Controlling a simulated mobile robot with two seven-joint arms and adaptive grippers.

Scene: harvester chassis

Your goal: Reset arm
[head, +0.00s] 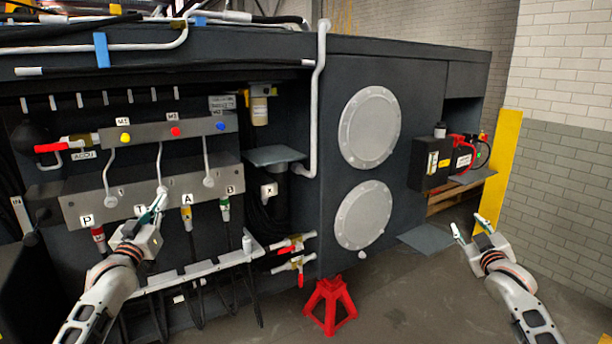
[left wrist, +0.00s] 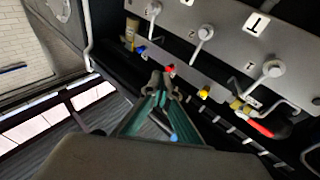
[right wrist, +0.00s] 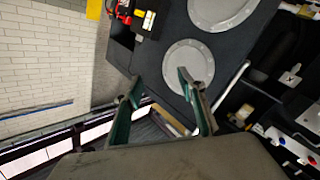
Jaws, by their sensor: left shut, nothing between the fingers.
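My left gripper (head: 158,208) is in front of the grey valve manifold (head: 80,207), near the T label and the A fitting (head: 187,212). In the left wrist view its fingers (left wrist: 162,84) are close together with nothing between them, and the yellow, red and blue knobs show beyond. I cannot tell whether it touches the manifold. My right gripper (head: 471,228) is at the right of the head view, over the floor and clear of the chassis. In the right wrist view its fingers (right wrist: 157,92) are spread apart and empty.
A red jack stand (head: 330,305) stands on the floor below the chassis (head: 325,170). Red-handled valves (head: 292,243) stick out beside it. A yellow post (head: 500,170) and brick wall (head: 565,160) bound the right side. The floor (head: 410,295) between my arms is mostly free.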

